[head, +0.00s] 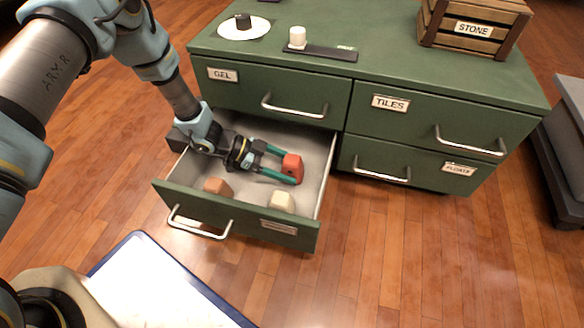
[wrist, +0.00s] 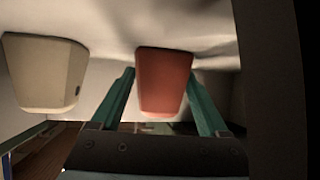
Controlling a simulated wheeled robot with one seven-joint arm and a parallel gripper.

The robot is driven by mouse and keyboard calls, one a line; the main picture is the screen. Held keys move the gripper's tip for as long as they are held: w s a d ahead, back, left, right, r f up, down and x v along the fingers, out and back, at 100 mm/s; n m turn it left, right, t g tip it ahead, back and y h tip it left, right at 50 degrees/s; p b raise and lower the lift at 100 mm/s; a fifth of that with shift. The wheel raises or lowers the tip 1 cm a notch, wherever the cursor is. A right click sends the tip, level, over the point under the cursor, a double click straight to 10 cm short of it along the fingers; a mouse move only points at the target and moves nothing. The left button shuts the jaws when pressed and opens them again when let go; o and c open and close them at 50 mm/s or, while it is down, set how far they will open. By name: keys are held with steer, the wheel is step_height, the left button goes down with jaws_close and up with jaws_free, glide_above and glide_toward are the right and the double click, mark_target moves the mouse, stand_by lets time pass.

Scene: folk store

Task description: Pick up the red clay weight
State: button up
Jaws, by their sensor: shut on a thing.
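The red clay weight (head: 292,167) is a small red block inside the open lower left drawer (head: 313,192). My gripper (head: 283,165) reaches into the drawer with its two green fingers around the red weight. In the wrist view the red weight (wrist: 163,80) sits between the fingertips of my gripper (wrist: 162,92), and the fingers are shut on it. I cannot tell whether the weight touches the drawer floor. A cream block (head: 282,202) and a brown-orange block (head: 217,187) are nearer the drawer front. The cream block also shows in the wrist view (wrist: 44,72).
The green cabinet (head: 400,50) has other drawers, all closed. A blue-edged white board (head: 150,285) lies in front.

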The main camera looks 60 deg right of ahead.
steer(key=shift+c, duration=1.4)
jaws_close()
steer(key=shift+r, duration=0.15)
